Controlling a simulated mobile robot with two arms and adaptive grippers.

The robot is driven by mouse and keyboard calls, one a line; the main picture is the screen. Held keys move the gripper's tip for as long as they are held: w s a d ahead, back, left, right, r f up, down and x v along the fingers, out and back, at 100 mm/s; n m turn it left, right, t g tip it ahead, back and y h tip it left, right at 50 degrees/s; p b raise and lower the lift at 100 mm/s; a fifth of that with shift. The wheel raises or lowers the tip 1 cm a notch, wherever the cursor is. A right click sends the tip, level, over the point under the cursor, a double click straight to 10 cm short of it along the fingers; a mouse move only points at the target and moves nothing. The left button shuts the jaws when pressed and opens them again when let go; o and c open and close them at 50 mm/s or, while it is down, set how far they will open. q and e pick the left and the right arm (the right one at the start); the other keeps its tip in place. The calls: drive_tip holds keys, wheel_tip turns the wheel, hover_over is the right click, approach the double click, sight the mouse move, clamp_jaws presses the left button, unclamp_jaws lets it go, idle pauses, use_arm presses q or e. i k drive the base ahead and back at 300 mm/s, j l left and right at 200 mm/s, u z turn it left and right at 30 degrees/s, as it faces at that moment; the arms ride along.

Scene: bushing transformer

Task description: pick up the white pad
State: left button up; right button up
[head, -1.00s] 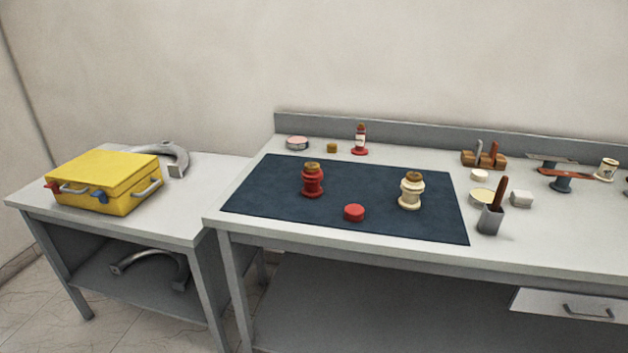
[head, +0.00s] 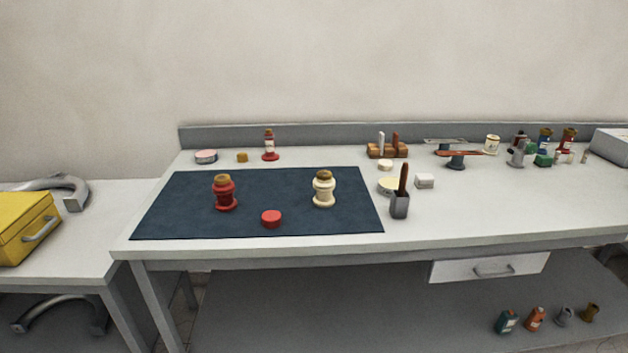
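Two pale things could be the white pad, and I cannot tell which it is. One is a small round cream disc (head: 385,164) behind a shallow round tin, right of the dark mat. Neither of my grippers shows in the head view.
The grey bench (head: 500,210) holds a dark blue mat (head: 180,215) with a red bushing (head: 224,193), a cream bushing (head: 324,188) and a red disc (head: 271,218).

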sight(421, 181)
drive_tip(key=i+l, duration=0.2)
drive_tip(key=l, duration=0.2)
drive_tip(key=i+l, duration=0.2)
drive_tip(key=l, duration=0.15)
drive_tip(key=i+l, duration=0.2)
drive_tip(key=l, duration=0.2)
drive_tip(key=i+l, duration=0.2)
drive_tip(key=l, duration=0.15)
